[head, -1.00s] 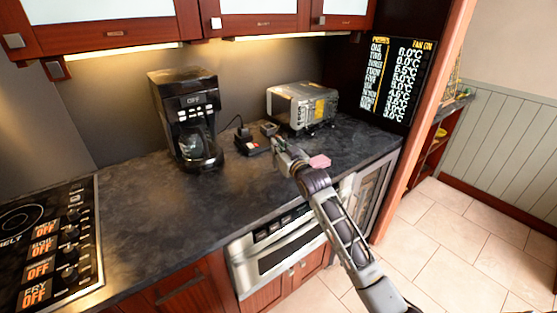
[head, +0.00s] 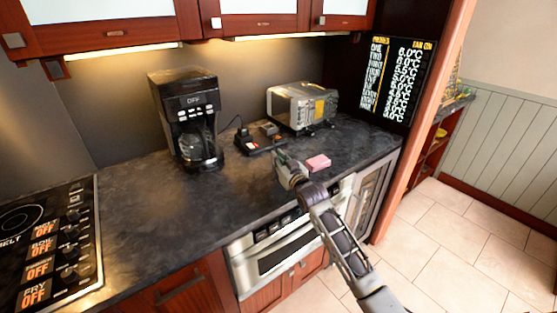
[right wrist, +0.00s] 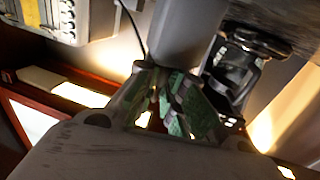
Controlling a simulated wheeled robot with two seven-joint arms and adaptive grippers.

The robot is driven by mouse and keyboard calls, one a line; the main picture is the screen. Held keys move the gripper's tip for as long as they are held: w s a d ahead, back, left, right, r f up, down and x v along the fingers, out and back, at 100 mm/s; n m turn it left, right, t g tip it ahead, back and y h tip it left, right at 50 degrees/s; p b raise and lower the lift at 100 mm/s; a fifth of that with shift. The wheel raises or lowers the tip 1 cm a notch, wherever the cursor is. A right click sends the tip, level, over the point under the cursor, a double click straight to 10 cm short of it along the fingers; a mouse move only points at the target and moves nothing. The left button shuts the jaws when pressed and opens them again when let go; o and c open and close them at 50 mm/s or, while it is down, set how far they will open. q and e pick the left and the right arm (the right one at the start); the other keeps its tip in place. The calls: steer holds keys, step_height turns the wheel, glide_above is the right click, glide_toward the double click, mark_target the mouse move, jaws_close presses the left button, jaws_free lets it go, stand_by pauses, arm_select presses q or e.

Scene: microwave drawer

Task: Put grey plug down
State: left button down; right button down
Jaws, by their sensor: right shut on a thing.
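My right gripper (head: 279,158) is over the counter, in front of the black socket strip (head: 263,147). In the right wrist view my right gripper (right wrist: 172,85) is shut on a smooth grey piece, the grey plug (right wrist: 190,35), at its green-padded fingertips. In the head view the plug is hidden or too small to make out by the gripper. Whether it touches the counter cannot be told. Dark plugs or blocks stand on the strip, and a small red light shows there. My left gripper is not in view.
A pink block (head: 318,162) lies just right of the gripper. A black coffee maker (head: 188,118) stands to the left and a silver toaster (head: 303,106) behind. The counter (head: 190,205) is clear at front left. The stovetop (head: 45,240) is far left.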

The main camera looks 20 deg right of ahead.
steer(key=shift+f, duration=0.1)
steer(key=c, duration=1.5)
jaws_free()
steer(key=shift+s, duration=0.1)
steer(key=shift+s, duration=0.2)
steer(key=shift+s+d, duration=0.35)
steer(key=shift+s, duration=1.55)
steer(key=shift+s+d, duration=0.3)
steer(key=shift+s, duration=1.55)
steer(key=shift+s+d, duration=0.35)
steer(key=shift+s, duration=1.55)
